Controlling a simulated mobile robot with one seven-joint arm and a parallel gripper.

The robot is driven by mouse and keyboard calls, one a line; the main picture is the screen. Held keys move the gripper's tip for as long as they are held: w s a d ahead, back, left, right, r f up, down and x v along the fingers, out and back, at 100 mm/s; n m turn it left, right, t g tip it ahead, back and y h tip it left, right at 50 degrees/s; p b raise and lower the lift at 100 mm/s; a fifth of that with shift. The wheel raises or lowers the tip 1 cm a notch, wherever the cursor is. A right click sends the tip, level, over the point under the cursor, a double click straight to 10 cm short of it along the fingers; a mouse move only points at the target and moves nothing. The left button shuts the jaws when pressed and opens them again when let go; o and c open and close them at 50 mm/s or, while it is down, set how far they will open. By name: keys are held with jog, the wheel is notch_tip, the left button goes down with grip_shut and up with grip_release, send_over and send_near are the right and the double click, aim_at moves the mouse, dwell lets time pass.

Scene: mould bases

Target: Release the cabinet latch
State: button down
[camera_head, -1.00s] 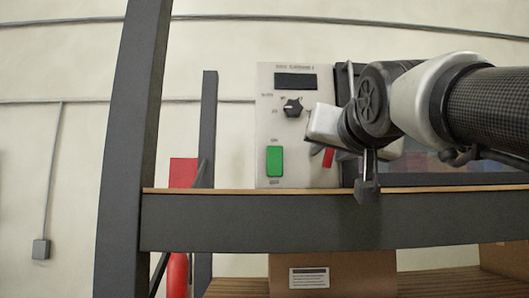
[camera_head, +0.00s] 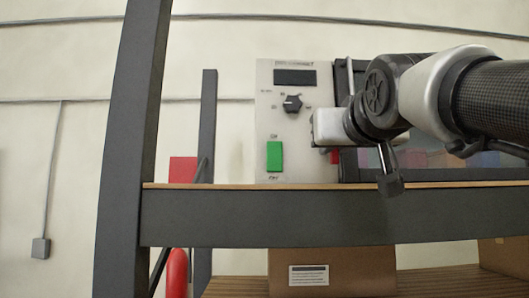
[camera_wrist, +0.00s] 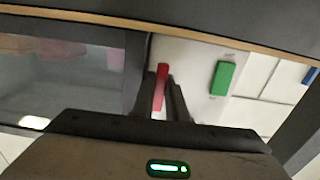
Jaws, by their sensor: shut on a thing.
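The red latch handle (camera_wrist: 161,80) shows in the wrist view on a pale panel, between the two dark fingers of my gripper (camera_wrist: 160,97). The gripper is shut on it. In the head view only a small red piece of the latch (camera_head: 336,157) shows below my wrist; the fingers are hidden there. The pale control panel (camera_head: 263,120) has a dark display (camera_head: 294,77), a black knob (camera_head: 292,103) and a green switch (camera_head: 274,156). The dark cabinet door with a window (camera_wrist: 62,80) lies beside the latch in the wrist view.
A shelf edge (camera_head: 320,218) with a wooden top runs in front of the panel. A dark post (camera_head: 135,130) stands at left. A cardboard box (camera_head: 365,275) sits below. A red cylinder (camera_head: 178,272) stands low behind the frame.

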jog(key=c, duration=1.8)
grip_release()
jog(key=shift+o, duration=0.2)
